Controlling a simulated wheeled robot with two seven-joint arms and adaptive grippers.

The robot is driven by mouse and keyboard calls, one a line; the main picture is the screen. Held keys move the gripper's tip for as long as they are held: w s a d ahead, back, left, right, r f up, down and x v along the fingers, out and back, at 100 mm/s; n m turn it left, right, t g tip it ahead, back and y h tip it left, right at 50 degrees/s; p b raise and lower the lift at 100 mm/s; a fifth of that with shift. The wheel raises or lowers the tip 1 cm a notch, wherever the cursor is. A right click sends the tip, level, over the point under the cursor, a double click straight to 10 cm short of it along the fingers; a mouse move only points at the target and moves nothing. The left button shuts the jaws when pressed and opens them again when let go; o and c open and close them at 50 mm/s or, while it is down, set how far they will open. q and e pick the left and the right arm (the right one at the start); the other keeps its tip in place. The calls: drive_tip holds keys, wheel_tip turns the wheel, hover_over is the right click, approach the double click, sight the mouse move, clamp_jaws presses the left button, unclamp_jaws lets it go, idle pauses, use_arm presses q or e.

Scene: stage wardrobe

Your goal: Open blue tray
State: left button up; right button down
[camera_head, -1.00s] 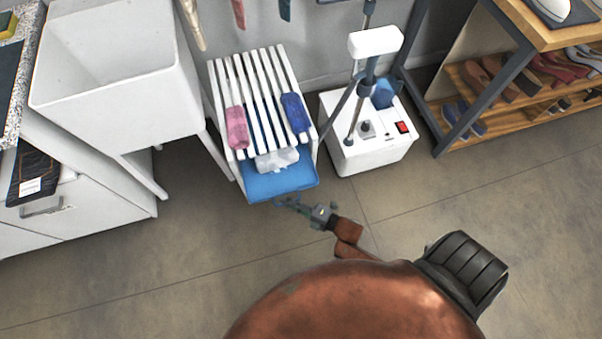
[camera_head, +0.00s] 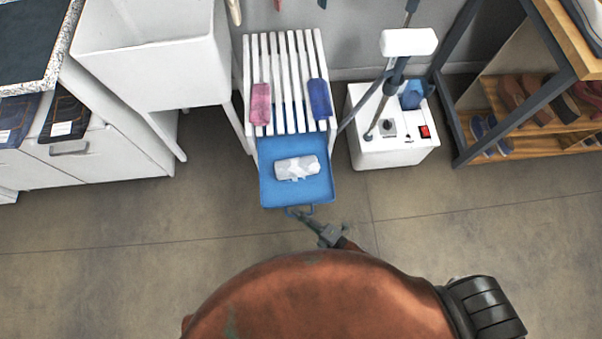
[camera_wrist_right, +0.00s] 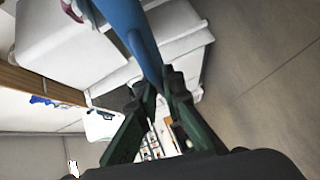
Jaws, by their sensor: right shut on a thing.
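The blue tray (camera_head: 275,190) is pulled well out from under the white slatted rack (camera_head: 286,60) in the head view. A white crumpled bundle (camera_head: 297,168) lies on it. A blue handle (camera_head: 299,211) sticks out at the tray's front edge. My right gripper (camera_head: 308,216) is at that handle and shut on it. In the right wrist view, its dark fingers (camera_wrist_right: 160,88) close around the end of a blue part (camera_wrist_right: 137,35) of the tray. My left gripper is not in view.
A pink roll (camera_head: 261,103) and a blue roll (camera_head: 320,99) lie on the slats. A white steamer (camera_head: 392,143) stands close to the right, and a white sink (camera_head: 150,65) to the left. A shoe shelf (camera_head: 530,128) is further right. The floor before the tray is clear.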

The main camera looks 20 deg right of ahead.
drive_tip(key=c, duration=2.1)
unclamp_jaws()
drive_tip(key=v, duration=1.2)
